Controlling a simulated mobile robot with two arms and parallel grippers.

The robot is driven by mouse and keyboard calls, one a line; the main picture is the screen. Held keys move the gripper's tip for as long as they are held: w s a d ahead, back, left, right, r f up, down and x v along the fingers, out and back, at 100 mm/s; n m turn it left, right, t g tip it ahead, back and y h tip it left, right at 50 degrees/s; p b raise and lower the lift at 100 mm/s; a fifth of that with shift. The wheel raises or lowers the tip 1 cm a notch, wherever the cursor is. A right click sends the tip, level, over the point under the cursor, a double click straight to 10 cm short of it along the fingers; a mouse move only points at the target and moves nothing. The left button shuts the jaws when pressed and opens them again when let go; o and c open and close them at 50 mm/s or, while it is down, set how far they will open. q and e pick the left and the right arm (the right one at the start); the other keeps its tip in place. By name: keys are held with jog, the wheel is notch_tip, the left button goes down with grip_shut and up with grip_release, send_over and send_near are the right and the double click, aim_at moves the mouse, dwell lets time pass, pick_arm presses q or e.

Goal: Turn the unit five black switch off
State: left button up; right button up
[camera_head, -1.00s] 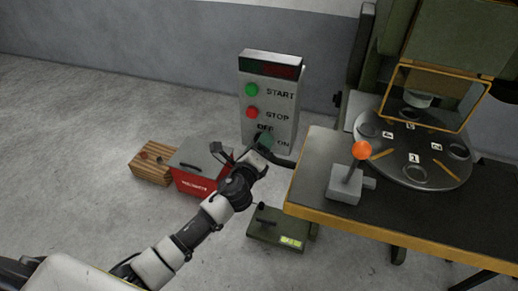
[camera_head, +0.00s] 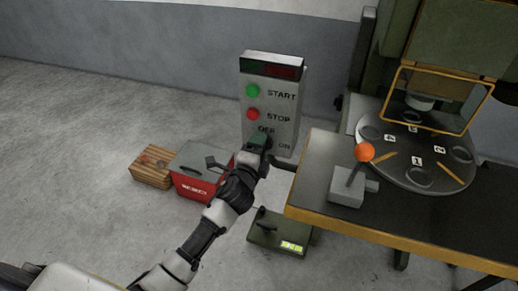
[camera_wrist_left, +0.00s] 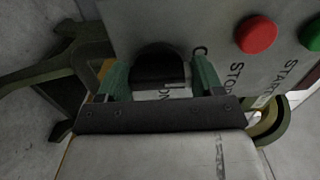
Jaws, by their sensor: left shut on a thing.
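In the left wrist view the black switch (camera_wrist_left: 158,64) sits on the box face, between the two green fingers of my left gripper (camera_wrist_left: 160,80). The gripper is shut on the switch. In the head view my left gripper (camera_head: 259,143) is at the lower part of the box and hides the switch. The switch's exact setting cannot be told. My right gripper is not in view.
A red toolbox (camera_head: 199,186) and a wooden crate (camera_head: 150,168) are on the floor left of the box. A dark table (camera_head: 420,220) with an orange-knobbed lever (camera_head: 364,152) and a round numbered plate stands at right. A green pedal (camera_head: 278,236) lies below.

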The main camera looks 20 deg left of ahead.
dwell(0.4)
pick_arm(q)
jog(key=o, duration=0.9)
jog(key=shift+o, duration=0.2)
jog(key=s, duration=1)
jog(key=shift+s+a, duration=0.25)
jog(key=shift+s, duration=0.15)
jog(key=shift+f, duration=0.1)
